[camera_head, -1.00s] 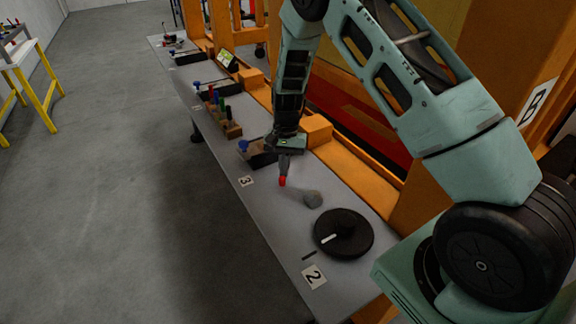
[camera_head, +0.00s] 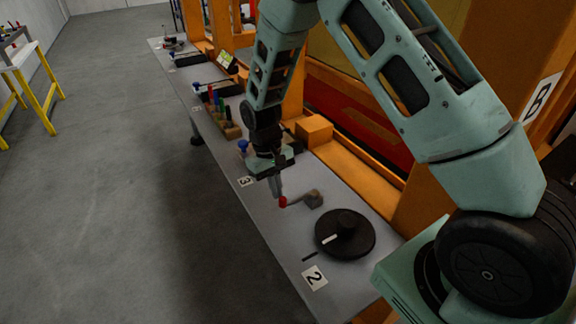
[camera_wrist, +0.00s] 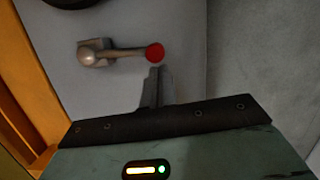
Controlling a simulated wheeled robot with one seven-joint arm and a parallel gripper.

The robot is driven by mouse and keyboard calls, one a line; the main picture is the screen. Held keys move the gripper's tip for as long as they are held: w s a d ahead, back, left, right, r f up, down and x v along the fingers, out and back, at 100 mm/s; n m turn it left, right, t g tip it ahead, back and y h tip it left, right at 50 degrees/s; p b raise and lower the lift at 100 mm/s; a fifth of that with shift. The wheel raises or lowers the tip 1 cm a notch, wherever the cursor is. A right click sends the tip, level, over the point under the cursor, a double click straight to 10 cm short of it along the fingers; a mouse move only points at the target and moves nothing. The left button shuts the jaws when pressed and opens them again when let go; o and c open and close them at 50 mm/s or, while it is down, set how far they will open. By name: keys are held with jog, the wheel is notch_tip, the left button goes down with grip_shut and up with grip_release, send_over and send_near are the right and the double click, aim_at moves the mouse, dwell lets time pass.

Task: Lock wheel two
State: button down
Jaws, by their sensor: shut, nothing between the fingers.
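Wheel two is a black disc (camera_head: 354,226) lying flat on the grey bench, beside the "2" label (camera_head: 314,277). Its white mark (camera_head: 329,239) points roughly towards a short black line (camera_head: 309,256) on the bench. Behind it is a small lever with a red knob (camera_head: 283,202) and a blocky base (camera_head: 314,198). In the wrist view the red knob (camera_wrist: 155,53) is at the arm's right end and the base (camera_wrist: 92,52) at its left. My gripper (camera_head: 280,200) points down, shut and empty, right beside the knob; contact cannot be told. It also shows in the wrist view (camera_wrist: 155,72).
Farther along the bench are a "3" label (camera_head: 246,182), a blue knob (camera_head: 243,146) and a row of coloured pegs (camera_head: 222,108). An orange block (camera_head: 314,130) and frame border the bench's right side. Open floor (camera_head: 110,200) lies to the left.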

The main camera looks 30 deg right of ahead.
jog(key=shift+s+a+n, duration=0.25)
jog(key=shift+s+n, duration=0.3)
jog(key=shift+n, duration=0.15)
jog(key=b+v, duration=0.3)
jog(key=v, duration=1.4)
jog(key=shift+a+r, duration=0.25)
jog(key=s+a+r+n+t, duration=0.1)
jog(key=s+a+n, duration=0.2)
jog(key=s+a, duration=0.85)
jog(key=s+f+n+t, duration=0.1)
jog(key=s+f+n, duration=0.1)
jog(key=s, duration=1.5)
jog(key=shift+t+y, duration=0.4)
